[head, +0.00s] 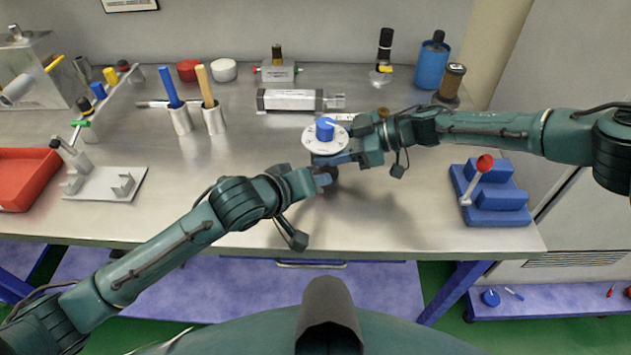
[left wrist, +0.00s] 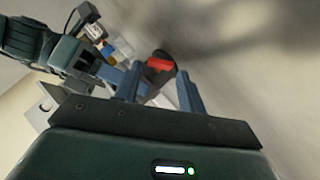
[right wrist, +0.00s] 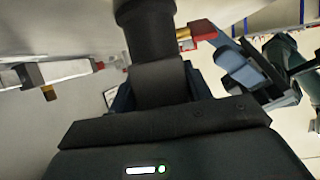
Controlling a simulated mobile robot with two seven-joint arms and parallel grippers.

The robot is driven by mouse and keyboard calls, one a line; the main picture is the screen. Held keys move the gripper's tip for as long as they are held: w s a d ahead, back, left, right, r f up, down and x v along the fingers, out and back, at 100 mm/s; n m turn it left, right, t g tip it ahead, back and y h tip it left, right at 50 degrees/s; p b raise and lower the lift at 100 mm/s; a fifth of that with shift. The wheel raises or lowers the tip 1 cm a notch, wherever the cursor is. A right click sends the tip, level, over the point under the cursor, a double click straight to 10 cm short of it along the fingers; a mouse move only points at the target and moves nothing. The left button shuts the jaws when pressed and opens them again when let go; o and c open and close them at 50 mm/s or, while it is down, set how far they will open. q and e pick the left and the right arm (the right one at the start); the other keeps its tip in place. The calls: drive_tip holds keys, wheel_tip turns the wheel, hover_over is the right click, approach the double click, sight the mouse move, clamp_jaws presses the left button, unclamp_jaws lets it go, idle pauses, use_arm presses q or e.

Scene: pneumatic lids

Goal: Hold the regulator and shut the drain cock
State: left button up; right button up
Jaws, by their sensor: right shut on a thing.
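The regulator has a blue knob and a round white dial (head: 322,138) on top in the head view. My right gripper (head: 345,156) is shut on its dark body (right wrist: 150,30), which fills the upper middle of the right wrist view. My left gripper (head: 322,178) is below the dial, its two fingers apart. In the left wrist view, the red drain cock handle (left wrist: 159,64) shows between those fingertips, against the dark end of the regulator (left wrist: 163,54). The red handle with brass fitting (right wrist: 203,29) also shows in the right wrist view, close to a left finger. I cannot tell whether they touch.
A white block-shaped cylinder (head: 290,100) lies behind the regulator. Two holders with a blue and a yellow handle (head: 213,118) stand to the left. A blue stepped block with a red-knobbed lever (head: 490,195) is at the right. The front middle of the table is clear.

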use_arm(q)
drive_tip(key=shift+x, duration=1.05)
use_arm(e)
drive_tip(key=shift+f, duration=0.15)
use_arm(q)
drive_tip(key=c, duration=0.7)
use_arm(e)
drive_tip(key=shift+d, duration=0.1)
use_arm(q)
drive_tip(key=shift+d, duration=0.1)
drive_tip(key=m+y, duration=0.1)
drive_tip(key=y, duration=0.1)
drive_tip(key=m+y, duration=0.1)
drive_tip(key=y, duration=0.1)
drive_tip(key=shift+d+r, duration=0.15)
drive_tip(key=shift+d, duration=0.2)
drive_tip(key=shift+m+y, duration=0.5)
drive_tip(key=shift+y, duration=0.4)
